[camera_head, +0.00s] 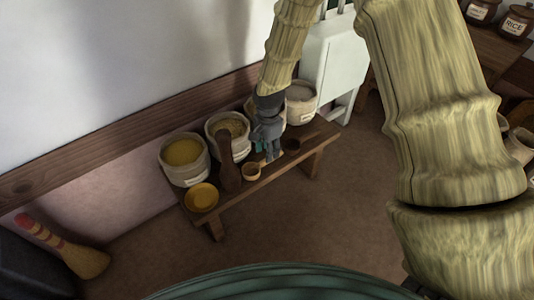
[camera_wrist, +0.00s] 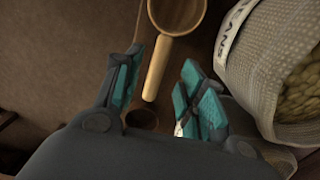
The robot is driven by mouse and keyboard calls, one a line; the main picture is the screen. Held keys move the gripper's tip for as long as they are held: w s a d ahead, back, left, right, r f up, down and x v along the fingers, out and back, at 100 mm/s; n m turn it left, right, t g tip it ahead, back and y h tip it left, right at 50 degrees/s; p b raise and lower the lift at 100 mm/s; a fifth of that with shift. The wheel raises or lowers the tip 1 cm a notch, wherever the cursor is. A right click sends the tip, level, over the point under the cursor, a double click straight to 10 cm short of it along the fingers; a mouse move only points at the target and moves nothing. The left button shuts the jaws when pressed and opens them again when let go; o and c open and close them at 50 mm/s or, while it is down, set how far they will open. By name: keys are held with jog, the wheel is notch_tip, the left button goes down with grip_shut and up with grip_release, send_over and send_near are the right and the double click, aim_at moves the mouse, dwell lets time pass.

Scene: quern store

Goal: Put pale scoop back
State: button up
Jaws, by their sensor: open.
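The pale scoop (camera_wrist: 156,70) shows in the wrist view, with a round bowl at the top edge and a light wooden handle pointing down between my fingers. In the head view, its bowl (camera_head: 251,172) appears at the bench's front edge, and the handle is mostly hidden. My gripper (camera_head: 268,143) is over the bench (camera_head: 262,182). In the wrist view my gripper (camera_wrist: 160,62) is open, with one teal-padded finger on each side of the handle. I cannot tell whether either finger touches it. A dark round spot (camera_wrist: 142,119) lies near the handle's end.
A sack of yellow grain (camera_head: 184,160), a second sack (camera_head: 221,124) and a pale-filled sack (camera_head: 301,102) line the wall. A tall brown piece (camera_head: 226,166) and a yellow dish (camera_head: 201,197) are left of my gripper. A brush (camera_head: 80,258) is lower left. The floor in front is clear.

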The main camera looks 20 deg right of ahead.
notch_tip(320, 180, up, 7)
jog(key=p, duration=0.2)
jog(key=s+f+n, duration=0.6)
jog(key=s+f, duration=0.8)
jog(key=f, duration=0.1)
jog(key=s+d+f+n, duration=0.1)
jog(key=s+f+n, duration=0.2)
jog(key=s, duration=0.8)
jog(key=s+d+f+n, duration=0.2)
jog(key=s+f+n, duration=0.2)
jog(key=s, duration=0.7)
jog(key=shift+s+f+n, duration=0.25)
jog(key=shift+f+n, duration=0.05)
